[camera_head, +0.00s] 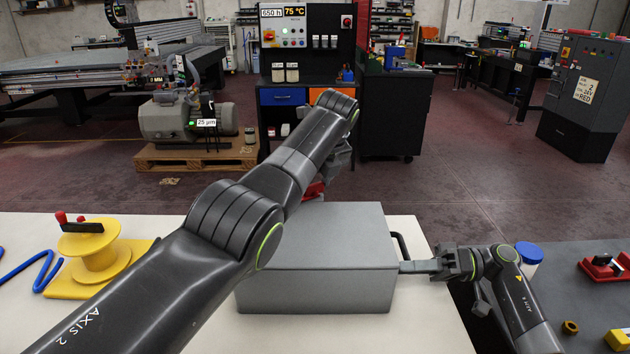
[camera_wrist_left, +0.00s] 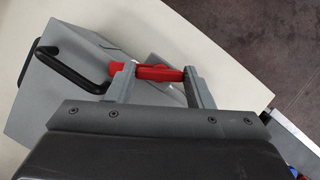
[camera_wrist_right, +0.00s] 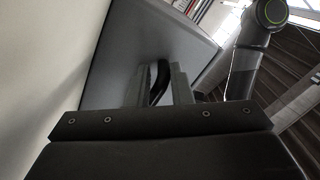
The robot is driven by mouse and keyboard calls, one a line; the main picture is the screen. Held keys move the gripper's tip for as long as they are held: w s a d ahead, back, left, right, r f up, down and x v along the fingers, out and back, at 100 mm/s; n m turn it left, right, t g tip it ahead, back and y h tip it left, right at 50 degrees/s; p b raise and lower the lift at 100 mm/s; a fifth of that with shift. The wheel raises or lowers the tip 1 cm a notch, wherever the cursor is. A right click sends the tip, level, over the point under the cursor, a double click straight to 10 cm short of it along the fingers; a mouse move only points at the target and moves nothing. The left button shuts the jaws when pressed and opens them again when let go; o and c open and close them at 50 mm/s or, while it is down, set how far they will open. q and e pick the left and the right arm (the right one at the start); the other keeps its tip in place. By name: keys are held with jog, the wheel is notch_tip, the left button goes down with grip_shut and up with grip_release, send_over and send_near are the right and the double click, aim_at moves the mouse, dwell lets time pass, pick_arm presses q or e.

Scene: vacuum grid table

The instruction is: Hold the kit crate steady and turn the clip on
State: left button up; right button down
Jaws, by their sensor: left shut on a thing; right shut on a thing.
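The grey kit crate (camera_head: 320,285) stands closed on the pale table in front of me. My left arm reaches over it. The red clip (camera_head: 313,190) is at the crate's far side, partly hidden by that arm. In the left wrist view the red clip (camera_wrist_left: 160,73) lies between the fingers of my left gripper (camera_wrist_left: 158,76), which is shut on it. My right gripper (camera_head: 405,267) is at the crate's right side, shut on the black handle (camera_head: 402,246). The handle (camera_wrist_right: 160,82) also shows between its fingers in the right wrist view.
A dark grey surface (camera_head: 570,290) on the right holds a blue-capped container (camera_head: 528,255), a red clamp-like thing (camera_head: 605,265) and a brass nut (camera_head: 570,327).

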pick_arm(q)
jog(key=o, duration=1)
jog(key=v, duration=1.2)
jog(key=shift+d, duration=0.1)
jog(key=shift+c, duration=0.4)
